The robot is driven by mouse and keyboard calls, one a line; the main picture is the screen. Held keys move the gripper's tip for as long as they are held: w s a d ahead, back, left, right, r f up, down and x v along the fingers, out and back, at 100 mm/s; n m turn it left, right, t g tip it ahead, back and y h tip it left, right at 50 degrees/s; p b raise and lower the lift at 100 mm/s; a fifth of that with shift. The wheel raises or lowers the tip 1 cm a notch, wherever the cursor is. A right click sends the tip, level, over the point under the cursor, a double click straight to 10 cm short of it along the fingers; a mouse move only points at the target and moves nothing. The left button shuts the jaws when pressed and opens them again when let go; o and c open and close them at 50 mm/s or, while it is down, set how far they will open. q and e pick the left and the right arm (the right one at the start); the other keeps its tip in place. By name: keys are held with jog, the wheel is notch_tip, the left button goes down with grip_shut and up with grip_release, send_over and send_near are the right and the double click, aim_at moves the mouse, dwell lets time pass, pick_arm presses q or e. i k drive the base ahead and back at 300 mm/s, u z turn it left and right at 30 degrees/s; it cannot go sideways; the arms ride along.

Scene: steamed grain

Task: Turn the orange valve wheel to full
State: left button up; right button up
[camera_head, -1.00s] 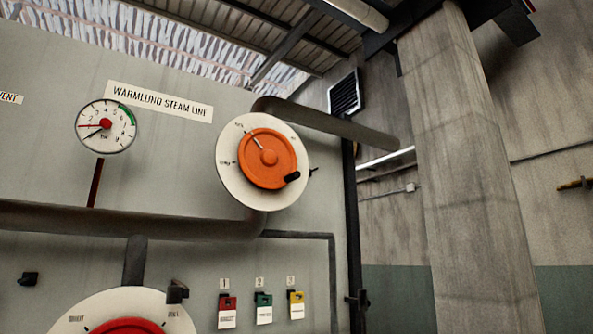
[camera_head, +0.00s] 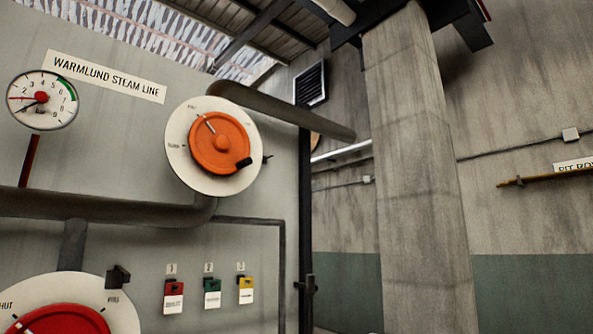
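The orange valve wheel (camera_head: 219,143) sits on a round white dial plate (camera_head: 179,131) on the grey panel. A white pointer line on the wheel points to the upper left, near a small label at the plate's upper left edge. A black handle knob (camera_head: 243,163) is at the wheel's lower right. Another label is at the plate's left edge; its text is too small to read surely. Neither of my grippers shows in the head view, and nothing touches the wheel.
A pressure gauge (camera_head: 42,100) and a WARMLUND STEAM LINE sign (camera_head: 108,77) are at left. A red wheel (camera_head: 62,320) is at lower left. Red, green and yellow tags (camera_head: 246,291) hang below. Pipes (camera_head: 120,210) cross the panel. A concrete column (camera_head: 415,180) stands right.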

aim_at(220, 143)
jog(key=z, duration=0.5)
jog(key=i, duration=0.95)
jog(key=u, duration=0.15)
